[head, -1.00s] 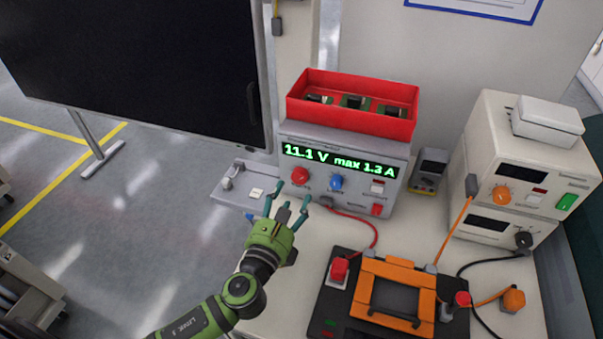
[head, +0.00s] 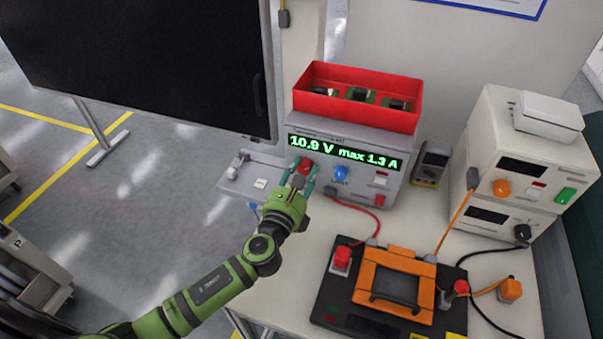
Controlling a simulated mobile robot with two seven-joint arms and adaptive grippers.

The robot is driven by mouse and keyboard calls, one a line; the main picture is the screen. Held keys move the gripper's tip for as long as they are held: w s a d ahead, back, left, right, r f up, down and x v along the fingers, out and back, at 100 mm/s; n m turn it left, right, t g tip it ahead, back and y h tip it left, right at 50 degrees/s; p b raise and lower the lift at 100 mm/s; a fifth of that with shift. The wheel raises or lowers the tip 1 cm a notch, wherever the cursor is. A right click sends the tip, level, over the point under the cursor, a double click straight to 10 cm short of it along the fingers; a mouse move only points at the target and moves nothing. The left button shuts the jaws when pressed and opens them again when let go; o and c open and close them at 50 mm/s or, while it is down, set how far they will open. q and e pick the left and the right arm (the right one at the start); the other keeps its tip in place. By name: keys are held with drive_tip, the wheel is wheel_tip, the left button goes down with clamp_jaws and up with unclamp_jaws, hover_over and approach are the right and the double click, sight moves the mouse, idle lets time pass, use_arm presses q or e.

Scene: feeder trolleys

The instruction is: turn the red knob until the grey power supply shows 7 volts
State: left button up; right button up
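The grey power supply (head: 338,180) stands on the bench, and its green display (head: 343,153) reads 10.9 V, max 1.3 A. The red knob (head: 305,166) is at the left of its front panel, with a blue knob (head: 341,173) to its right. My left gripper (head: 302,178) is at the red knob, its teal fingers on either side of it and apparently closed on it. The fingers and hand hide the knob's lower part. My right gripper is not in view.
A red bin (head: 352,112) with small parts sits on the supply. A black board with an orange frame (head: 367,281) lies in front, joined by a red cable. A yellow multimeter (head: 430,164) and stacked beige instruments (head: 525,160) stand at right.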

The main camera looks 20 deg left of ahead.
use_arm(q)
drive_tip(key=shift+f, duration=0.1)
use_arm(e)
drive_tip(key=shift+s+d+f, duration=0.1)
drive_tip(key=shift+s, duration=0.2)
use_arm(q)
drive_tip(key=shift+n, duration=0.3)
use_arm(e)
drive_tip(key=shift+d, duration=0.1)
use_arm(q)
drive_tip(key=shift+n, duration=0.3)
drive_tip(key=n+b, duration=0.1)
drive_tip(key=n, duration=0.4)
drive_tip(key=shift+s+d+f, duration=0.1)
drive_tip(key=n+b, duration=0.1)
drive_tip(key=n, duration=0.3)
drive_tip(key=shift+n, duration=2.1)
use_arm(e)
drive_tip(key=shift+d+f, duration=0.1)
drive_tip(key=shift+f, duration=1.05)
use_arm(q)
drive_tip(key=o, duration=1.1)
